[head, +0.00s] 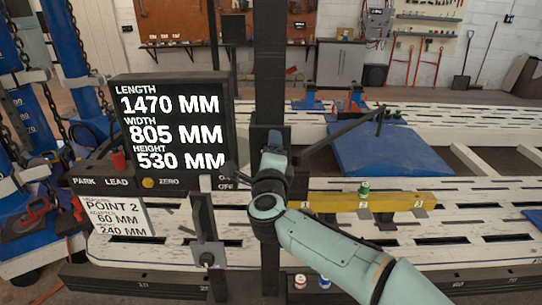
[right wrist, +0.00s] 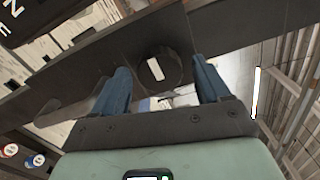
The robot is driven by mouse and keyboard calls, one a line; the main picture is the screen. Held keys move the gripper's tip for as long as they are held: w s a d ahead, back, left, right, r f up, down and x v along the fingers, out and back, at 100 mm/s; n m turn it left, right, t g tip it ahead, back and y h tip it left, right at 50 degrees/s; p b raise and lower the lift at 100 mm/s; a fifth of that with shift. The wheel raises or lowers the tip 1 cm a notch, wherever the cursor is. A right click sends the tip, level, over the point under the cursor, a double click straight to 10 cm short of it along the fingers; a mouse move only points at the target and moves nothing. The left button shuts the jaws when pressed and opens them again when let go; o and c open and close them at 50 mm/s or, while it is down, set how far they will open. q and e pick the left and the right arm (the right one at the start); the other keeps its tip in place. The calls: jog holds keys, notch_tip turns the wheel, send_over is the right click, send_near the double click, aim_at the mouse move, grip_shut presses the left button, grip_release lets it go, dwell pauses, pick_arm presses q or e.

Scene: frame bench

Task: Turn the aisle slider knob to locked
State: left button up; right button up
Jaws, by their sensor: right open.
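A round dark knob (right wrist: 160,68) with a white bar mark sits on a dark beam in the right wrist view. My right gripper (right wrist: 162,76) is open, with one blue finger on each side of the knob; whether they touch it I cannot tell. In the head view my right arm reaches up to the dark upright column (head: 271,60), and its wrist hides the knob there. Another dark knob (head: 207,259) sits on a short post at lower left of the arm. No locked marking is readable. My left gripper is not in view.
A measurement display (head: 172,130) stands left of the column, with a point card (head: 117,217) below it. A yellow bar (head: 400,201) carrying a small green item (head: 363,188) lies right of my arm. Two small capped items (head: 312,282) stand at the front edge.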

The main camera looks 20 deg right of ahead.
jog(key=b+v, duration=0.1)
jog(key=v, duration=1.2)
jog(key=shift+s, duration=0.2)
